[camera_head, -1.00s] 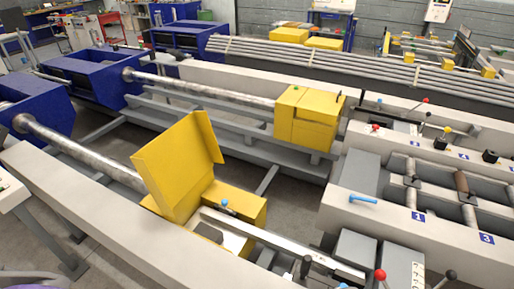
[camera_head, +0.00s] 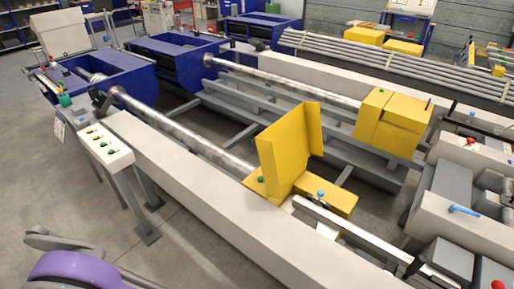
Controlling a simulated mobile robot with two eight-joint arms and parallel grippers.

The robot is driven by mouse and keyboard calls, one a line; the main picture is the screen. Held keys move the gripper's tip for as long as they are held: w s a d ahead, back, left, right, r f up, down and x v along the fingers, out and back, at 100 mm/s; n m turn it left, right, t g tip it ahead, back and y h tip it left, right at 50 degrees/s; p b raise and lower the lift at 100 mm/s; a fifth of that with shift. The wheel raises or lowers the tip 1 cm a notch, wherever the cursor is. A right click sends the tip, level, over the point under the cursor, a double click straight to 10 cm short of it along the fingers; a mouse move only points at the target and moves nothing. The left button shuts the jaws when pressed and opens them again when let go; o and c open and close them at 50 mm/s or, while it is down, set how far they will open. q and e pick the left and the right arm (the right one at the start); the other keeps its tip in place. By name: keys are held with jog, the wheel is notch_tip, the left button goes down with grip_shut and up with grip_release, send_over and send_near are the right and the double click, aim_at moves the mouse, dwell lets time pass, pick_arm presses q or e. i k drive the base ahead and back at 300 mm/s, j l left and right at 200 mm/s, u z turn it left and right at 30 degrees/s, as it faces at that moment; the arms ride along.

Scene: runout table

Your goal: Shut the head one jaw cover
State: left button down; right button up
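The nearer yellow jaw cover (camera_head: 286,150) stands raised and open, its flap upright above a yellow base (camera_head: 331,202). A green knob and a blue knob sit on the base beside it. A long steel bar (camera_head: 185,137) runs from the blue housing (camera_head: 88,88) at the left to the base. Behind it, the second head's yellow cover (camera_head: 392,122) is closed. Neither of my grippers shows, and nothing is seen touching the raised cover.
A long pale beam (camera_head: 210,190) lies between me and the raised cover. A control panel with coloured buttons (camera_head: 106,142) stands on legs at the left. Grey floor (camera_head: 60,195) is free at the lower left. A blue-handled lever (camera_head: 464,210) is at the right.

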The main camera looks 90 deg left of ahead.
aim_at(284, 147)
jog(key=k+j+u, duration=0.25)
jog(key=k+j, duration=0.6)
jog(key=j, duration=0.25)
jog(key=k+j+u, duration=0.1)
jog(key=j, duration=0.3)
jog(key=k+j, duration=0.1)
jog(key=j, duration=0.25)
jog(key=j+u, duration=0.25)
jog(key=j, duration=1.45)
jog(key=i+l+z, duration=0.15)
jog(key=k+l, duration=0.05)
jog(key=l, duration=0.05)
